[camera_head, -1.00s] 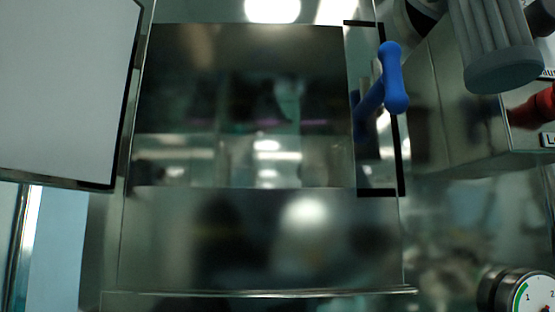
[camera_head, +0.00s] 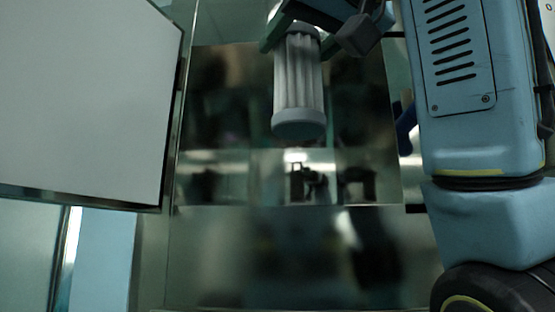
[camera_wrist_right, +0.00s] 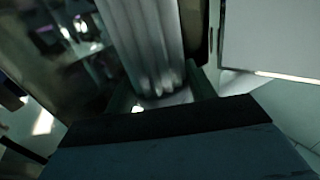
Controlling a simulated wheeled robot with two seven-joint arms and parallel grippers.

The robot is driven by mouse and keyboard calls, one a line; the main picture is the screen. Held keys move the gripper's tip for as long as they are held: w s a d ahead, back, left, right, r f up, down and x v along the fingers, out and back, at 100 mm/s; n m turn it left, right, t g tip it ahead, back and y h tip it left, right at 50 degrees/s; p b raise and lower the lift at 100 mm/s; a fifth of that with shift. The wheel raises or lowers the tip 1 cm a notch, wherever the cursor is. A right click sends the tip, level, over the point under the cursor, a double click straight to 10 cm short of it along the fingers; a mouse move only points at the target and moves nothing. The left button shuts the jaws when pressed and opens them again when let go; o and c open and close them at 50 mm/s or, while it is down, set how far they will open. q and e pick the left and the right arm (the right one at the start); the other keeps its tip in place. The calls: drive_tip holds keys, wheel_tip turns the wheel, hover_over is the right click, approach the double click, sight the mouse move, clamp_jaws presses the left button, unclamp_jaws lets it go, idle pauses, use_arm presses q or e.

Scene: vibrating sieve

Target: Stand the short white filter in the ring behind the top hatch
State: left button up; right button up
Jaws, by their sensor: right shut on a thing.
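The short white filter (camera_head: 298,85) is a ribbed cylinder with a grey end cap. It hangs upright, cap down, in front of a shiny metal panel in the head view. My right gripper (camera_head: 300,28) is shut on its upper end; the filter also fills the upper middle of the right wrist view (camera_wrist_right: 147,40), between the fingers. The filter's top is partly hidden by the gripper. I cannot make out the ring or the top hatch with certainty. My left gripper is not in view.
A pale flat panel with a dark edge (camera_head: 80,95) stands at the left. A blue handle (camera_head: 404,128) is mostly hidden behind my right arm. Reflections on the metal panel (camera_head: 225,110) blur depth. Clear space shows below the filter.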

drive_tip(key=w+p, duration=0.7)
drive_tip(key=w, duration=1)
wheel_tip(320, 180, down, 7)
drive_tip(key=w, duration=0.1)
drive_tip(key=shift+w, duration=0.3)
drive_tip(key=shift+f, duration=0.2)
drive_tip(key=o, duration=1.1)
drive_tip(key=shift+c, duration=0.2)
drive_tip(key=shift+r, duration=0.15)
